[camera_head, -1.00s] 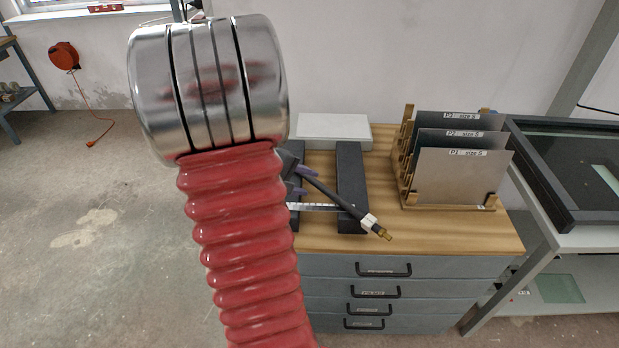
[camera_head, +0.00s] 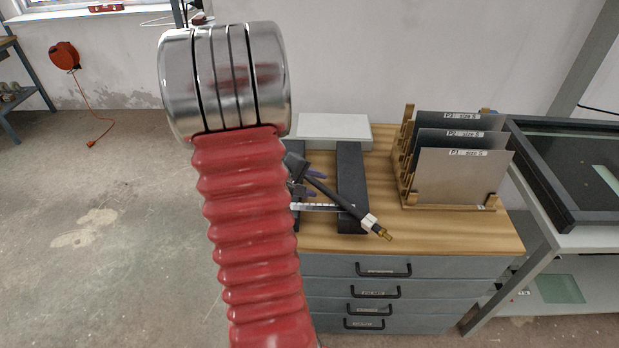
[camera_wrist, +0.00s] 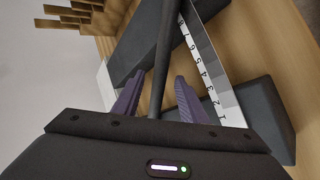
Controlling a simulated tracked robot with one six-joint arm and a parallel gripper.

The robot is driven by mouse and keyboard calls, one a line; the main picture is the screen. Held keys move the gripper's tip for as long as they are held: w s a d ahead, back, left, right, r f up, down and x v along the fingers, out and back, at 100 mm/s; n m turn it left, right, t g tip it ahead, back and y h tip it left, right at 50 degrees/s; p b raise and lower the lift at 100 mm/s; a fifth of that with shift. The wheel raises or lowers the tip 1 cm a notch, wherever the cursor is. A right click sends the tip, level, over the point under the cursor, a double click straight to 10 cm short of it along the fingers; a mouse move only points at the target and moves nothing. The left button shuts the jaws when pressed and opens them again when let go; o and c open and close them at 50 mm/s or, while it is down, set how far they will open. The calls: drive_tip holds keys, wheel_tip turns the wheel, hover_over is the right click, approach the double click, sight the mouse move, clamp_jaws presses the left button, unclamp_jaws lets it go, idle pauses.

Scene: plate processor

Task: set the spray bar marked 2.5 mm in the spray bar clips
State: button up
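A dark spray bar (camera_head: 333,195) lies slanted across two black blocks, its brass tip (camera_head: 387,236) and a white tag (camera_head: 370,222) overhanging the right block. The tag's marking is too small to read. My gripper (camera_head: 307,181) is at the bar's upper left part, partly hidden by my red arm sleeve. In the wrist view, the purple fingers of my gripper (camera_wrist: 157,96) stand apart on either side of the bar (camera_wrist: 162,60), with gaps visible. The gripper is open around the bar. No spray bar clips can be made out.
The black blocks (camera_head: 351,165) and a ruler (camera_head: 316,208) lie on the wooden cabinet top (camera_head: 440,232). A pale flat box (camera_head: 335,128) is behind them. A wooden rack (camera_head: 490,204) with labelled plates stands to the right, beside a dark-framed unit (camera_head: 560,150).

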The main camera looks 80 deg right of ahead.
clamp_jaws()
idle(0.6)
wheel_tip(320, 180, up, 10)
idle(0.6)
idle(0.5)
